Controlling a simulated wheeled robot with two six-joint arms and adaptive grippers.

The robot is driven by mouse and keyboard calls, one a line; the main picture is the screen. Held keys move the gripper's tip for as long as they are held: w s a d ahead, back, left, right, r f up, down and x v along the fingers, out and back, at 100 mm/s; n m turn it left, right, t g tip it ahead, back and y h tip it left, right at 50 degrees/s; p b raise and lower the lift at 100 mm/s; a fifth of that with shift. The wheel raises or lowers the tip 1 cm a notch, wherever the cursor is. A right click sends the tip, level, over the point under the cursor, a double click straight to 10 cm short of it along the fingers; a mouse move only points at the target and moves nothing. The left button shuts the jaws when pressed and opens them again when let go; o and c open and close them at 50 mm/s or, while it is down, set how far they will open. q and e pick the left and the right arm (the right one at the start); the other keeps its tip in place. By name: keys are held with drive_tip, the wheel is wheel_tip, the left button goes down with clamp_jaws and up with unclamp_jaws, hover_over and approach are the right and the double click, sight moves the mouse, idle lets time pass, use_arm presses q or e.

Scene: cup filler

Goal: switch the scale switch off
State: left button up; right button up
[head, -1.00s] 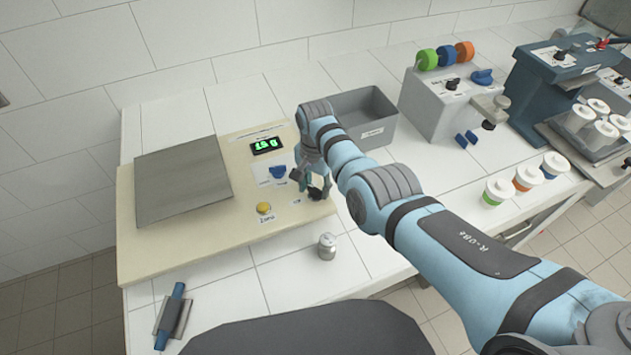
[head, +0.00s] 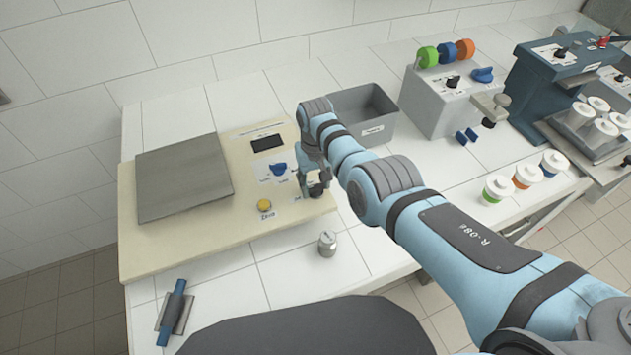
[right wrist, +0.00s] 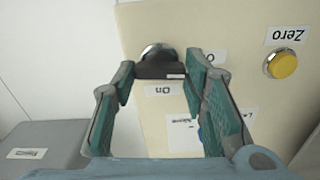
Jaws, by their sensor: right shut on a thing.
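The beige scale (head: 180,240) stands on the left of the table with a flat grey weighing plate (head: 185,178). Its display (head: 267,143) is dark. The scale switch (right wrist: 160,64), a black knob on a round metal base, sits between my right gripper's fingertips in the right wrist view. Labels "On" and one starting with "O", partly hidden by a finger, lie beside it. My right gripper (head: 316,188) is shut on the switch at the scale's right front corner. The arm and fingers partly hide the switch in the head view. My left gripper is not in view.
A blue knob (head: 279,169) and a yellow Zero button (head: 264,205) are close to the gripper on the scale. A grey bin (head: 375,125) stands behind the arm. A small metal weight (head: 327,243) stands in front of the scale. Lidded cups (head: 527,176) stand right.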

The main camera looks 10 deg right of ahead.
sight(316, 186)
drive_tip(key=shift+n, duration=0.6)
drive_tip(key=o, duration=1.2)
drive_tip(key=shift+c, duration=0.2)
drive_tip(key=shift+r, duration=0.15)
drive_tip(key=shift+r, duration=0.35)
wheel_tip(316, 186, up, 11)
